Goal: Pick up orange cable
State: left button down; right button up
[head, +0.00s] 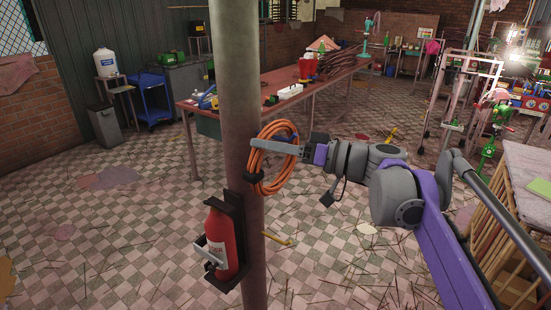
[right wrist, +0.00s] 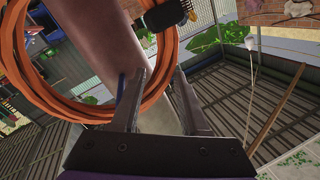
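The orange cable (head: 257,166) is a coiled loop hanging against the grey post (head: 240,80), above a fire extinguisher. My right gripper (head: 257,146) reaches across the upper part of the coil from the right. In the right wrist view, the cable (right wrist: 40,88) curves around from the left. Part of it passes at the gap between the two spread fingers (right wrist: 160,76). The fingers stand apart, and I cannot tell whether either touches the cable. My left gripper is not in view.
The red fire extinguisher (head: 221,240) sits in a dark bracket on the post just below the coil. A long cluttered table (head: 315,88) stands behind. A wooden slatted crate (head: 500,225) is at the right. The tiled floor around the post is mostly open, with scattered sticks.

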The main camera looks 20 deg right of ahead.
grip_shut()
jog(key=shift+r, duration=0.1)
dwell(1.0)
